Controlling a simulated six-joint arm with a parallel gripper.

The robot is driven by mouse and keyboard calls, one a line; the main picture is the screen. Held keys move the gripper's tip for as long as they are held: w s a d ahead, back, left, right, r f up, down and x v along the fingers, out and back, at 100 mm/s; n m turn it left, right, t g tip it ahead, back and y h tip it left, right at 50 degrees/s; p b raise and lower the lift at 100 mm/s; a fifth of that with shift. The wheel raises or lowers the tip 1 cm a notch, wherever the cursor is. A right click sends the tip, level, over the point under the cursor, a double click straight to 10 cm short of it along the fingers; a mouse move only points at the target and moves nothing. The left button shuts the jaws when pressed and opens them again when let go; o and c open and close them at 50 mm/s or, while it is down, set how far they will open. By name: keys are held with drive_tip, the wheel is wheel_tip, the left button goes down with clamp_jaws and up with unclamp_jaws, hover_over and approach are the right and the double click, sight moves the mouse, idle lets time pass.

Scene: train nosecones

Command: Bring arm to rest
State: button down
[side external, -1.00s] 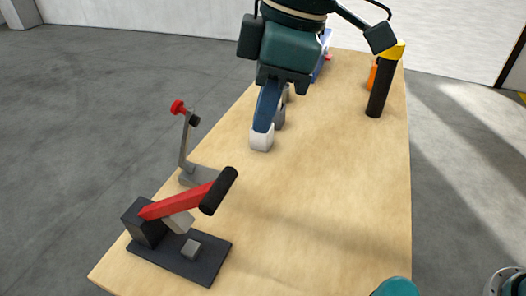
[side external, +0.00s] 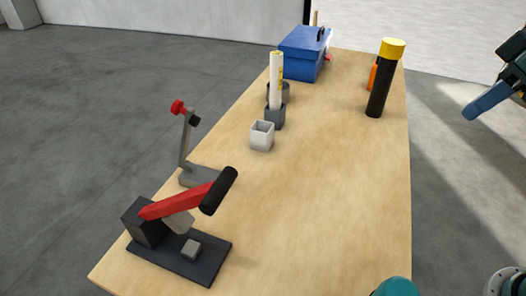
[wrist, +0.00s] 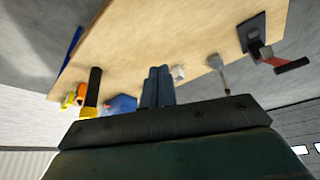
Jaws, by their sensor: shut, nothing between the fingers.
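My gripper (side external: 474,113) is at the right edge of the side view, off the table's right side and above the grey floor. Only its blue fingers and part of its dark body show there. In the wrist view the two blue fingers (wrist: 157,80) lie side by side, shut and empty. They touch nothing.
The wooden table (side external: 330,190) holds a red-handled press (side external: 180,203), a grey stand with a red knob (side external: 186,140), a white cup (side external: 261,136), a white tube (side external: 276,80) in a grey holder, a blue toolbox (side external: 303,55), a black cylinder with yellow cap (side external: 379,85) and an orange item (side external: 373,75).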

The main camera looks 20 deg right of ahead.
drive_tip(key=s+d+f+m+t+h, duration=0.1)
drive_tip(key=s+d+f+m, duration=0.2)
drive_tip(key=s+d+f, duration=0.2)
drive_tip(key=shift+s+d+f, duration=0.15)
drive_tip(key=shift+s+d, duration=0.5)
drive_tip(key=shift+s, duration=0.3)
drive_tip(key=w+a+r+n+g+y, duration=0.1)
drive_tip(key=w+a+r+n, duration=0.35)
drive_tip(key=w+a, duration=0.4)
drive_tip(key=w+a+r+n+g+y, duration=0.1)
drive_tip(key=w+a+r+n+g, duration=0.15)
drive_tip(key=w+a+r, duration=0.6)
drive_tip(key=a+f+n, duration=0.2)
drive_tip(key=a, duration=0.6)
drive_tip(key=s+a+f+n+g, duration=0.1)
drive_tip(key=a+f+n, duration=0.1)
drive_tip(key=a, duration=0.7)
drive_tip(key=a+f+n, duration=0.2)
drive_tip(key=a+n, duration=0.1)
drive_tip(key=a, duration=0.5)
drive_tip(key=shift+s+a+f+g, duration=0.15)
drive_tip(key=shift+f+g, duration=0.1)
drive_tip(key=shift+f, duration=0.15)
drive_tip(key=shift+s+a+f+n, duration=0.15)
drive_tip(key=shift+a+n, duration=0.15)
drive_tip(key=shift+a, duration=0.1)
